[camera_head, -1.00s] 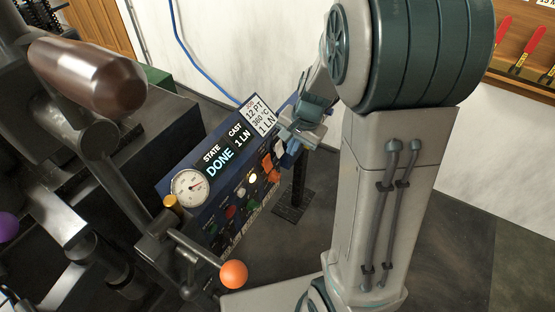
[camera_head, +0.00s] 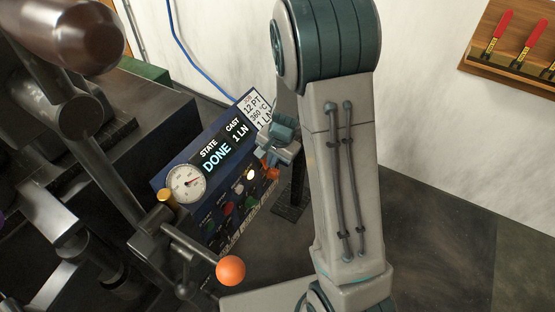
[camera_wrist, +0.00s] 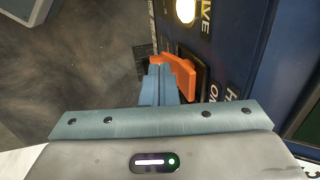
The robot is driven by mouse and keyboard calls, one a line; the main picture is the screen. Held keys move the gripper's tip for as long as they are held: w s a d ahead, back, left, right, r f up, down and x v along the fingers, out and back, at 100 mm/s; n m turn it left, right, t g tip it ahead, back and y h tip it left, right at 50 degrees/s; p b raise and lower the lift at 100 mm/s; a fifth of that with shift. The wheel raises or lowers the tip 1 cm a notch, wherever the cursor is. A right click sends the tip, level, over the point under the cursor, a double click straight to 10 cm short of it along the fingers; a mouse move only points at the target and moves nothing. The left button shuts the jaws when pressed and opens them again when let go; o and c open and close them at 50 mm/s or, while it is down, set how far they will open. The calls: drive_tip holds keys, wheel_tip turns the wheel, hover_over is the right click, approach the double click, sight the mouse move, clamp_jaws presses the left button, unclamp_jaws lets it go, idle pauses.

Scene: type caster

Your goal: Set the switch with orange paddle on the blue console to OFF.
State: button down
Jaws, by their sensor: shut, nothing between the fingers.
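The blue console (camera_head: 212,188) stands left of my arm in the head view, with a lit screen reading DONE. The orange paddle (camera_wrist: 183,72) shows clearly in the wrist view, sticking out from a dark switch plate beside partly hidden lettering that looks like ON. In the head view the paddle (camera_head: 272,172) is partly hidden by my gripper (camera_head: 268,155). My gripper (camera_wrist: 158,78) is shut and empty, its blue fingers right beside the paddle's left side. I cannot tell whether they touch it.
A round gauge (camera_head: 186,184), several coloured buttons and a lit white lamp (camera_wrist: 185,11) share the console face. A lever with an orange ball (camera_head: 230,270) stands in front of it. Dark machinery fills the left. Red-handled tools (camera_head: 497,32) hang on the right wall.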

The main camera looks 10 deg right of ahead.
drive_tip(key=shift+f, duration=0.1)
drive_tip(key=b, duration=0.3)
drive_tip(key=shift+w+a+t+y, duration=0.15)
drive_tip(key=shift+t+y, duration=0.15)
drive_tip(key=shift+r+p, duration=0.65)
drive_tip(key=shift+r, duration=0.1)
